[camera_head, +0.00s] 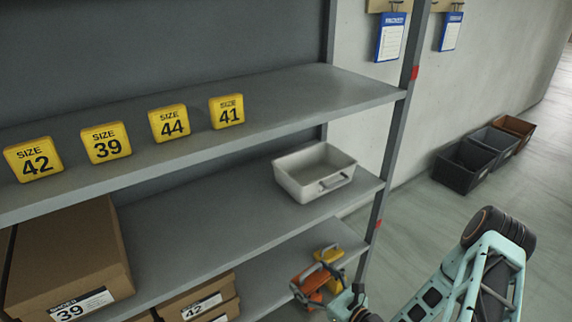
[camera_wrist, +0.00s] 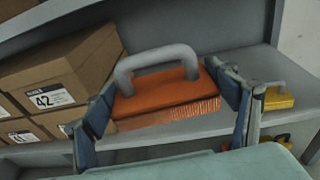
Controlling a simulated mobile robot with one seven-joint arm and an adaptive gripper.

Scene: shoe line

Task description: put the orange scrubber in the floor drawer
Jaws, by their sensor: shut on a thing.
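The orange scrubber (camera_wrist: 165,93), an orange block with bristles and a grey arched handle, is between the fingers of my gripper (camera_wrist: 170,88) in the wrist view. My gripper is shut on it, one finger at each end of the block. No drawer is clearly recognisable; open bins (camera_head: 462,167) stand on the floor at the right.
A yellow scrubber (camera_head: 328,255) lies close beside the orange one on the low shelf. Shoe boxes (camera_head: 195,299) stand to the left. A light grey tray (camera_head: 314,176) is on the shelf above. The rack post (camera_head: 388,165) is near my arm.

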